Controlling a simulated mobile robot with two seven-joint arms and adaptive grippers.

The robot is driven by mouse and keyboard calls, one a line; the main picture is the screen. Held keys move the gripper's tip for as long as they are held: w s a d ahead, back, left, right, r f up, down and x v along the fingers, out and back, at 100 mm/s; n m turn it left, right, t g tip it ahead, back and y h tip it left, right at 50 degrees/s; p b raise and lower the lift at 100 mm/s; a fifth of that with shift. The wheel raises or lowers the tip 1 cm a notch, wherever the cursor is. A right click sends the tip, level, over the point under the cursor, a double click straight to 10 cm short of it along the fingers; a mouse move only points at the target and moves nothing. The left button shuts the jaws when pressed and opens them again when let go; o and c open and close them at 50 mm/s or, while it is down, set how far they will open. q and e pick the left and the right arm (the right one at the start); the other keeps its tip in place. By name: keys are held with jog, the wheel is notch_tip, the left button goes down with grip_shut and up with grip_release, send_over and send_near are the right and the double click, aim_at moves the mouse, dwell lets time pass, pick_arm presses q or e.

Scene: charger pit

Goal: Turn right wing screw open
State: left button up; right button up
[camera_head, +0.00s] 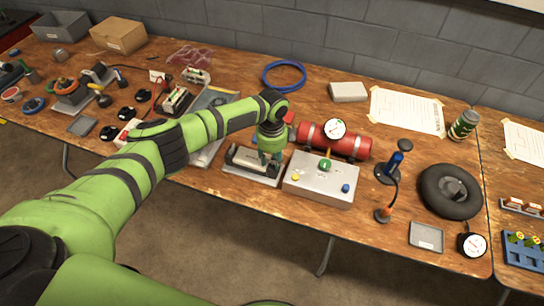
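My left gripper (268,158) points down at the right end of a dark, light-edged block (243,158) on a metal plate (243,176), near the front of the wooden table. The fingertips are small and partly hidden, so I cannot tell whether they are open or shut, or whether they touch anything. I cannot make out a wing screw; the right end of the block is covered by the gripper. My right gripper is not in view.
A grey box (320,183) with coloured knobs stands close right of the gripper. A red cylinder (352,145) with a gauge lies behind it. A blue cable coil (284,76) lies farther back. A black tyre (436,200) is at the right. The table's front edge is close.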

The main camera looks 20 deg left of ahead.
pick_arm(q)
grip_shut()
jog(key=shift+n, duration=0.3)
jog(key=n+p, duration=0.2)
jog(key=n, duration=0.2)
jog(key=shift+d, duration=0.1)
jog(key=n+p, duration=0.1)
jog(key=n, duration=0.4)
jog(key=n+p, duration=0.1)
jog(key=n, duration=0.3)
jog(key=shift+w+d+p, duration=0.1)
jog(key=shift+p, duration=0.25)
jog(key=shift+w+n+p, duration=0.1)
jog(key=shift+n+p, duration=0.25)
jog(key=shift+n, duration=1.75)
